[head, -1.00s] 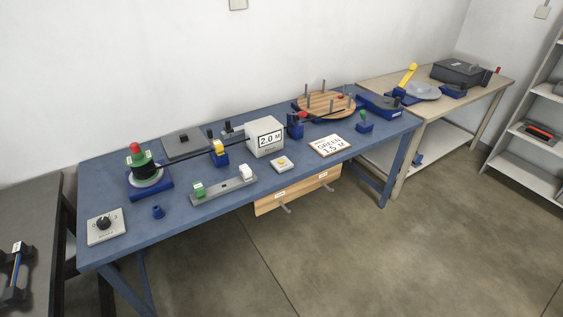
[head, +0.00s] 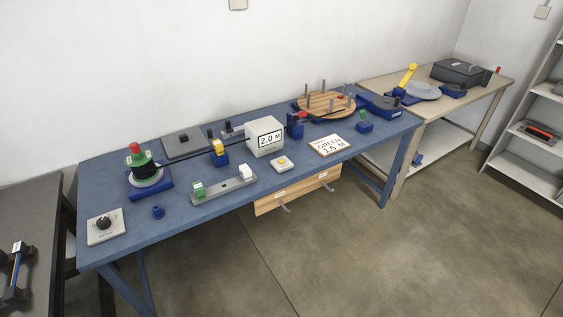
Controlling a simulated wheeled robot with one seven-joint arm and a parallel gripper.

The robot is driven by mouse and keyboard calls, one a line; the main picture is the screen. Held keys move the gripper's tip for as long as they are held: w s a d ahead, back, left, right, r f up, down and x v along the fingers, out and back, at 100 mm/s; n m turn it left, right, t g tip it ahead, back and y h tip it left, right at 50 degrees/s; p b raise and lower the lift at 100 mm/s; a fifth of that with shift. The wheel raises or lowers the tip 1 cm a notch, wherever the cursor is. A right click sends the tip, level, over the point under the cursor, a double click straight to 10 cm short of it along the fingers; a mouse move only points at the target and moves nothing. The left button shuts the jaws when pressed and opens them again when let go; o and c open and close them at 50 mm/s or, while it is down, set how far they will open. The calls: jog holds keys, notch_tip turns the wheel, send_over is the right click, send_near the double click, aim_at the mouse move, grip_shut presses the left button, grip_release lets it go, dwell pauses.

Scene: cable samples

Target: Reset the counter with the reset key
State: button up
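The counter (head: 265,137) is a light grey box on the blue bench, and its front display reads 2.0 M. A small white block with a yellow button (head: 282,164) sits on the bench just in front of it and a little to the right. It may be the reset key; I cannot read a label on it. Nothing touches the button or the counter's front. My gripper is not in view.
The blue bench (head: 215,200) also carries a green spool (head: 142,163), a strip with green and white blocks (head: 222,188), a dial box (head: 104,226), a GREEN 1.5 M card (head: 331,145) and a pegged wooden disc (head: 325,103). The floor (head: 350,250) in front is clear.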

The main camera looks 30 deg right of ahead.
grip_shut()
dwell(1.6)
